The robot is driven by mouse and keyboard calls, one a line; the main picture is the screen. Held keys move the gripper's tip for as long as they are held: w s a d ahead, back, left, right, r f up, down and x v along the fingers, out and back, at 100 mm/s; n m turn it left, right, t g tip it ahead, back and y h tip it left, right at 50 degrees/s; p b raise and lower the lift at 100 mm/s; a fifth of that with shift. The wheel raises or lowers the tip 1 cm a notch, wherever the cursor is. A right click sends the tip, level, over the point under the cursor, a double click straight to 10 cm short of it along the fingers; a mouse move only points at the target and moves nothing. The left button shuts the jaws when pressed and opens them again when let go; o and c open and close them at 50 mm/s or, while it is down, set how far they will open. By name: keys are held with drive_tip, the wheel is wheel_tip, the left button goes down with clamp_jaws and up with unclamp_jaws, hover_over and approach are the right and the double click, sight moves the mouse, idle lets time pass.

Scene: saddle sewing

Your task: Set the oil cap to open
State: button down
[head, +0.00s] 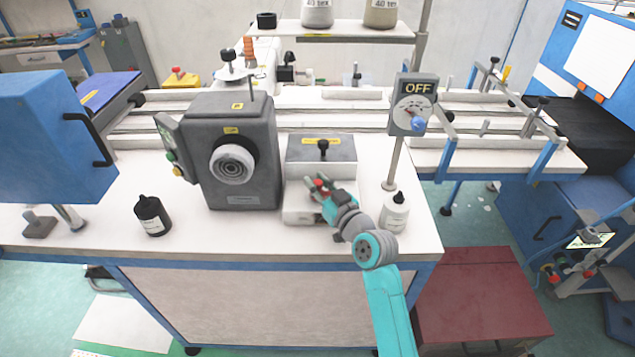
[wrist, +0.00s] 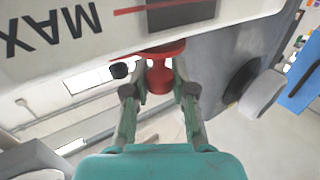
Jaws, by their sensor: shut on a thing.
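The oil cap (wrist: 159,78) is a red knob with a wider red flange, set against the white machine body (wrist: 120,35) in the wrist view. The two fingers of my gripper (wrist: 160,88) are closed on its narrow part, one on each side. In the head view my gripper (head: 322,187) is at the front of the low white and grey machine bed (head: 303,215). A bit of red (head: 318,183) shows at its fingertips there, and the cap is otherwise mostly hidden. I cannot tell how far the cap is turned.
A grey machine head (head: 243,120) stands left of my gripper. A white bottle (head: 394,213) stands close at the right, below a post-mounted OFF dial box (head: 413,104). A black bottle (head: 152,216) is farther left. In the wrist view, inverted MAX lettering (wrist: 55,28) is beside the cap.

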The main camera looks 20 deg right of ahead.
drive_tip(key=shift+s+d+n+g+y, duration=0.1)
drive_tip(key=shift+s+n+g+y, duration=0.15)
drive_tip(key=shift+n+g+y, duration=0.9)
drive_tip(key=shift+s+a+n+g+y, duration=0.1)
drive_tip(key=shift+s+n+g+y, duration=0.2)
drive_tip(key=shift+n+y, duration=0.95)
drive_tip(key=shift+s+d+n+g+y, duration=0.15)
drive_tip(key=shift+n+g+y, duration=0.55)
drive_tip(key=shift+y, duration=1)
drive_tip(key=shift+s+g+y, duration=0.15)
drive_tip(key=shift+g+y, duration=0.1)
drive_tip(key=shift+y, duration=0.05)
drive_tip(key=c, duration=1)
unclamp_jaws()
drive_tip(key=shift+o, duration=0.3)
wheel_tip(320, 180, up, 10)
